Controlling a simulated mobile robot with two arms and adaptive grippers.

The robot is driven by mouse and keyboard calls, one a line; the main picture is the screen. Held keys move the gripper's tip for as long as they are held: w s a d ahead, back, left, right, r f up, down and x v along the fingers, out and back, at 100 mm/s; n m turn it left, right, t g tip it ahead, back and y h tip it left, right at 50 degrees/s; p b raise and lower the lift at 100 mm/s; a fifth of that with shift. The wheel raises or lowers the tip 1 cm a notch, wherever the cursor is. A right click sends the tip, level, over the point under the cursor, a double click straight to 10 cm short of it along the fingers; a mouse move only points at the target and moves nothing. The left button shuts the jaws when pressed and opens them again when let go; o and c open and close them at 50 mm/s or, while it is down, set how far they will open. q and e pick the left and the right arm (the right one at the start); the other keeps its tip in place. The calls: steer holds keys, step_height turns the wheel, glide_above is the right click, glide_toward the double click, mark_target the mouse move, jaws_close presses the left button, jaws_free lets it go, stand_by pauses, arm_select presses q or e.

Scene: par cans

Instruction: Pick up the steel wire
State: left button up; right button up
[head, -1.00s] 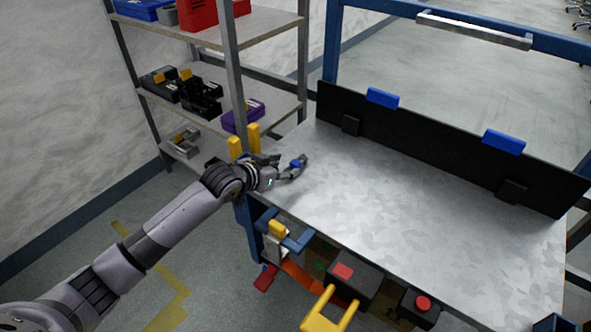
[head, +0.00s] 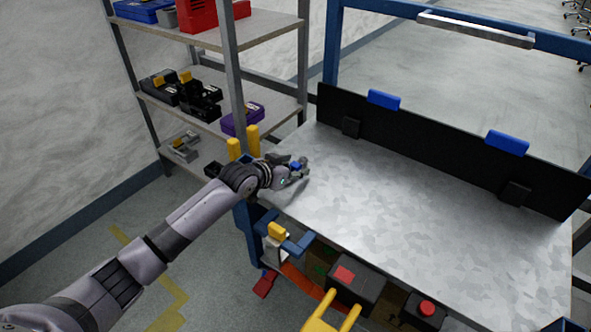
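My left gripper (head: 299,168) is over the left end of the grey metal worktop (head: 400,200), near its left edge. A small blue piece (head: 295,165) shows at its fingers; I cannot tell whether it belongs to the gripper or is a separate thing. The fingers are small and partly overlap, so I cannot tell whether they are open or shut, or on anything. I cannot make out a steel wire for certain. My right gripper is not in view.
A black back panel (head: 440,145) with blue blocks stands along the worktop's far side. A shelf rack (head: 190,120) with tools and cases stands at the left. The worktop's middle is clear.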

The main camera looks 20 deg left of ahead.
arm_select(q)
jaws_close()
stand_by(0.4)
